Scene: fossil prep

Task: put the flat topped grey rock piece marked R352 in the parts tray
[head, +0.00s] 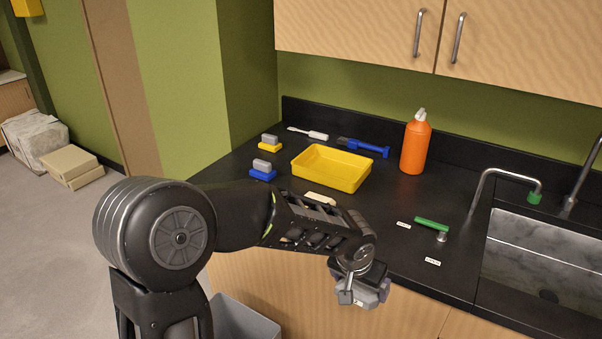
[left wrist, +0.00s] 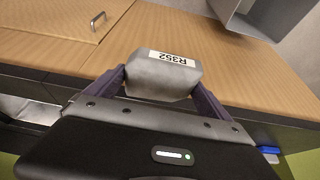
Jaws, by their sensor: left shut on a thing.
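The grey rock piece (left wrist: 163,77) shows in the left wrist view with a white label reading R352. My left gripper (left wrist: 165,88) is shut on it, with a finger on each side. In the head view my left gripper (head: 362,291) is low, by the counter's front edge, with the wooden cabinet front behind it. The rock is mostly hidden there by the gripper. A yellow tray (head: 348,183), the likely parts tray, sits on the black counter, behind and left of the gripper. Its visible inside looks empty. My right gripper is not in view.
A green-handled tool (head: 432,223) lies near the sink (head: 545,265). A grey bin (head: 243,322) stands below the counter.

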